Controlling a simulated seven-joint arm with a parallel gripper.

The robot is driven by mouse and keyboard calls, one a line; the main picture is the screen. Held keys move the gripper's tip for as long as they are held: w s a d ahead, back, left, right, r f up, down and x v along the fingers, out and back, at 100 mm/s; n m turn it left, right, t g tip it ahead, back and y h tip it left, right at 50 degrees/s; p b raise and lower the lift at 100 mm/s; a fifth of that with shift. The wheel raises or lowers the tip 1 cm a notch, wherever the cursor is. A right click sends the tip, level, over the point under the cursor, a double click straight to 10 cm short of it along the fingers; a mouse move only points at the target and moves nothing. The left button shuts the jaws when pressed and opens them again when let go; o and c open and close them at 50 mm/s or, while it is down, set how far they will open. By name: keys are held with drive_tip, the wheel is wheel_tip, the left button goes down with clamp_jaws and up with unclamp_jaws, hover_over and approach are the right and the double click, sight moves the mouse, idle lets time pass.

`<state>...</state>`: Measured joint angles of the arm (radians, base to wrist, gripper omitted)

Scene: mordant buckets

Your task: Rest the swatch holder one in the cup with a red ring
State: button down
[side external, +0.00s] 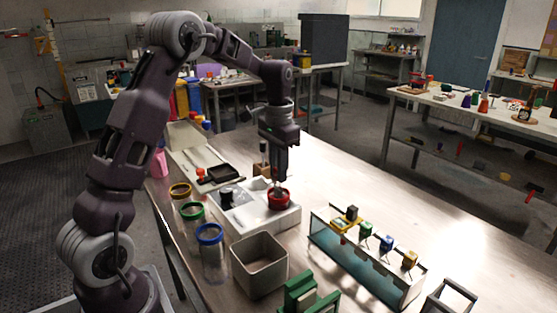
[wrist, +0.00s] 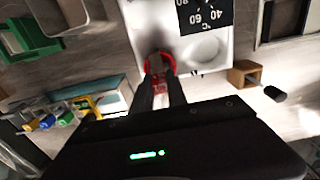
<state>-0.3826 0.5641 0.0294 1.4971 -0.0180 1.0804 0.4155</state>
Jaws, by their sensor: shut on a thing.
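The cup with the red ring (side external: 278,198) stands in a white unit (side external: 240,222); its red ring also shows in the wrist view (wrist: 170,61), around a dark opening. My gripper (side external: 279,178) points straight down just above this cup. In the wrist view its fingers (wrist: 160,88) are shut on a small red piece, which I take to be swatch holder one (wrist: 160,80). The piece is at the near side of the red ring. Its lower part is hidden, so I cannot tell how deep it reaches into the cup.
Cups with yellow (side external: 180,190), green (side external: 191,211) and blue rings (side external: 210,233) stand to the left. A grey bin (side external: 259,264) is in front. A clear trough (side external: 365,262) bears several coloured holders at the right. A brown block (wrist: 243,73) stands near the white unit.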

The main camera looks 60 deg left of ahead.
drive_tip(key=shift+f, duration=2.05)
drive_tip(key=c, duration=1.2)
unclamp_jaws()
drive_tip(key=shift+c, duration=0.2)
wheel_tip(320, 180, up, 7)
drive_tip(key=shift+r, duration=0.1)
